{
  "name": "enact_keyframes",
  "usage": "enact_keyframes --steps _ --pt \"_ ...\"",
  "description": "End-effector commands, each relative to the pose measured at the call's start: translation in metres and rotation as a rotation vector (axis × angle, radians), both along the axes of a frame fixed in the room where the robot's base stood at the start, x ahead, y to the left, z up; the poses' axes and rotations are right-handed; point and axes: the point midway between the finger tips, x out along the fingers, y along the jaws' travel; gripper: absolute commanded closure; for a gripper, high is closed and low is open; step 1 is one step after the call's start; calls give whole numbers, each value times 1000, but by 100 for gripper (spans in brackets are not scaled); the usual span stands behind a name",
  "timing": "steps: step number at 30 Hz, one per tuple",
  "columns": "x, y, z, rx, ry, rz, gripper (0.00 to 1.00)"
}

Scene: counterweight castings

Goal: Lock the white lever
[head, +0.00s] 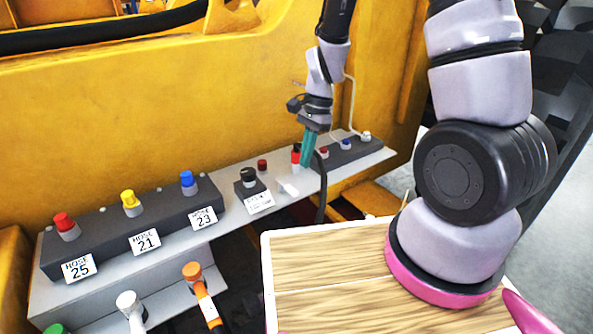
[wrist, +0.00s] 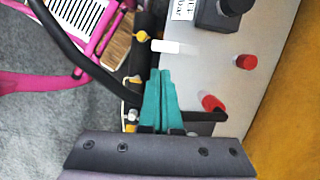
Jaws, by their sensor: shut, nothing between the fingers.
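The white lever (head: 288,187) is a small pale bar at the front edge of the grey shelf, right of the labelled block. In the wrist view the white lever (wrist: 172,46) lies across the shelf edge, just beyond my fingertips. My gripper (head: 305,164) has teal fingers pointing down over the shelf, behind and to the right of the lever. In the wrist view my gripper (wrist: 160,72) is shut and empty, with a small visible gap to the lever. I cannot tell its height above the shelf.
A black-knobbed block (head: 248,182) stands left of the lever. Red pegs stand near it, one red peg (wrist: 246,62) to the right in the wrist view. A hose block (head: 132,222) with red, yellow and blue caps fills the left shelf. A black hose (head: 321,185) hangs nearby.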

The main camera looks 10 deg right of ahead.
Motion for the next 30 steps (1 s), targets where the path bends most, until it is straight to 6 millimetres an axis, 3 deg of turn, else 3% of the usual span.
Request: enact_keyframes --steps 6,20,23,30 --pt "-1 -12 24 1 -1 -3 100" --pt "-1 -15 31 3 -7 0 100" --pt "2 -18 47 16 -43 23 100" --pt "5 -39 131 58 -236 152 100"
